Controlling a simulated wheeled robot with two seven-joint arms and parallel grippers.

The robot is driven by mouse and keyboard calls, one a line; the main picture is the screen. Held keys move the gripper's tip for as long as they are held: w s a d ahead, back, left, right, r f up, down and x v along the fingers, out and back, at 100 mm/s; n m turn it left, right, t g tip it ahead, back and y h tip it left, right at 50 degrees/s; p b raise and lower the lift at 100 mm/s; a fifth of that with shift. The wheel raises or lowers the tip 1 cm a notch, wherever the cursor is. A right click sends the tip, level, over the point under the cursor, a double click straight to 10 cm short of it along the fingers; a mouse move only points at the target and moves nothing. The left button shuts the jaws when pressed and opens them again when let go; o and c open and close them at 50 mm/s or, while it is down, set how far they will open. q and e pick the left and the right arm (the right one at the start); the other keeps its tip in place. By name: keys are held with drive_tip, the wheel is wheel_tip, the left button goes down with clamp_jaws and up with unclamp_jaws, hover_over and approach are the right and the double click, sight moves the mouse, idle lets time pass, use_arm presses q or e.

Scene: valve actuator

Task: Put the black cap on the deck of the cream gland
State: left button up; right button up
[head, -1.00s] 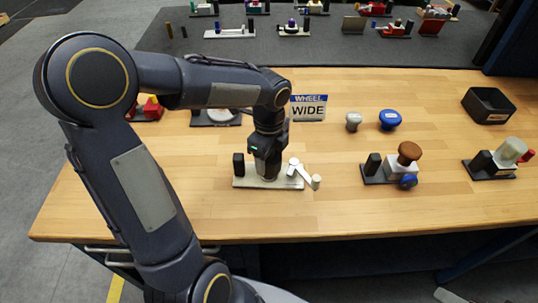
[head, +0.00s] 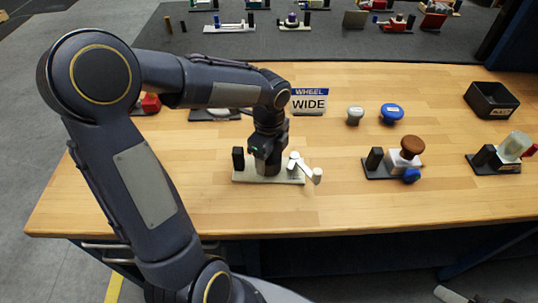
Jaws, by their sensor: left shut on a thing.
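The cream gland (head: 244,178) is a flat cream plate near the middle of the table. A black upright block stands on its left end, and a white crank-like lever (head: 306,167) is at its right end. My left gripper (head: 266,168) points down over the middle of the plate. It is shut on a dark thing, which I take for the black cap. The cap blends with the dark fingers, so its outline and whether it touches the deck cannot be told. My right gripper is out of view.
To the right stand a unit with a brown knob (head: 412,143) and a blue knob, and another with a pale green cap (head: 517,145). The front right table is clear.

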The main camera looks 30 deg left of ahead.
use_arm(q)
drive_tip(key=shift+f, duration=0.4)
drive_tip(key=o, duration=1.2)
wheel_tip(320, 180, up, 7)
drive_tip(key=shift+r, duration=0.45)
